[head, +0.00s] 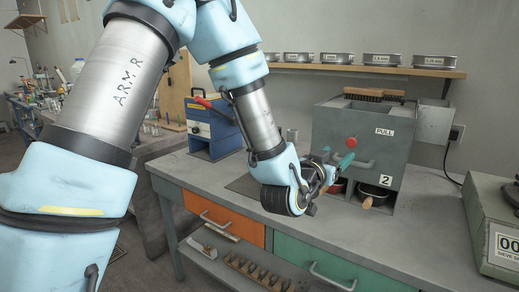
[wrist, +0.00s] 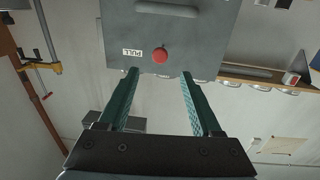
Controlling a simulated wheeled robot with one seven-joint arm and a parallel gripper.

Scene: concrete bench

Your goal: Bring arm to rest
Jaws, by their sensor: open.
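My gripper (head: 342,162) is at the end of my arm, above the bench and in front of the grey box (head: 374,117). In the wrist view its two teal fingers are apart with nothing between them, and the gripper (wrist: 158,76) faces the box front. The box has a red button (head: 351,143), which shows just beyond the fingertips in the wrist view (wrist: 160,56), and a PULL label (head: 384,132). Whether the fingers touch the box cannot be told.
A pan with a wooden handle (head: 371,200) sits in the box's lower opening. A shelf (head: 365,70) holds several sieves behind. The bench top (head: 330,228) is clear in front.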

